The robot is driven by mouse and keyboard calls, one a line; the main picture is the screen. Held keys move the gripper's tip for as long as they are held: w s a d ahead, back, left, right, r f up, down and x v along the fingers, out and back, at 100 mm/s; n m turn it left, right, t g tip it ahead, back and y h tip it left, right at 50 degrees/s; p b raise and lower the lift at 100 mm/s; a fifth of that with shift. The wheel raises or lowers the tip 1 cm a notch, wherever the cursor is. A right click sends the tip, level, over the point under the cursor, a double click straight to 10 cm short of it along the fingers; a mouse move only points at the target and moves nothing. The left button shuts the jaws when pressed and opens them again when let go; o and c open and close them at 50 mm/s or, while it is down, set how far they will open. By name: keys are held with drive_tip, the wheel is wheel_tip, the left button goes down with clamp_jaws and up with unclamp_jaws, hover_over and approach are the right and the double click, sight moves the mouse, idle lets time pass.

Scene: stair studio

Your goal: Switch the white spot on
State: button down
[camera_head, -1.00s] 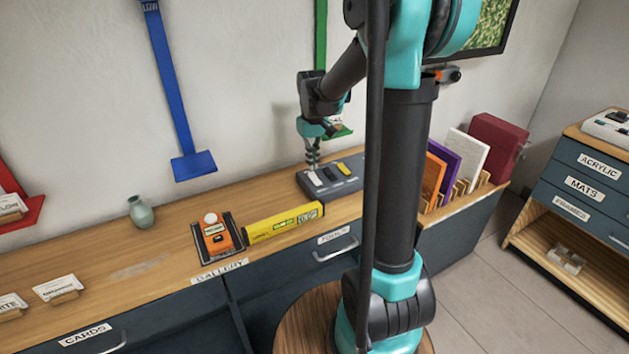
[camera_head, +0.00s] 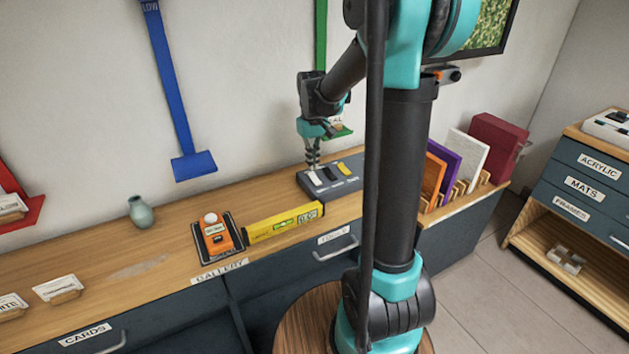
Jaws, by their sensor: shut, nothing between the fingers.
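A dark grey switch box (camera_head: 336,184) lies on the wooden counter near the wall. It carries a row of rocker switches: a white one (camera_head: 315,178) at the left, a dark one in the middle and a yellow one (camera_head: 343,168) at the right. My gripper (camera_head: 313,166) points down over the left end of the box, shut and empty. Its fingertips are at the far end of the white switch; whether they touch it I cannot tell. The label writing on the box is too small to read.
A yellow spirit level (camera_head: 284,222) and an orange device on a dark tray (camera_head: 216,237) lie left of the box. A small green vase (camera_head: 141,212) stands further left. Frames in a wooden rack (camera_head: 462,196) stand to the right. A blue strip (camera_head: 194,166) hangs on the wall.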

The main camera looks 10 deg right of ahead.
sight(313, 175)
drive_tip(key=shift+f, duration=1.4)
idle(0.7)
drive_tip(key=shift+r, duration=3.5)
drive_tip(key=s+d+f+m+t, duration=0.1)
drive_tip(key=s+d+f+t, duration=0.1)
drive_tip(key=s+f, duration=0.4)
drive_tip(key=s+d+f+m+t, duration=0.2)
drive_tip(key=s+f, duration=0.4)
drive_tip(key=s, duration=1)
drive_tip(key=shift+m, duration=0.3)
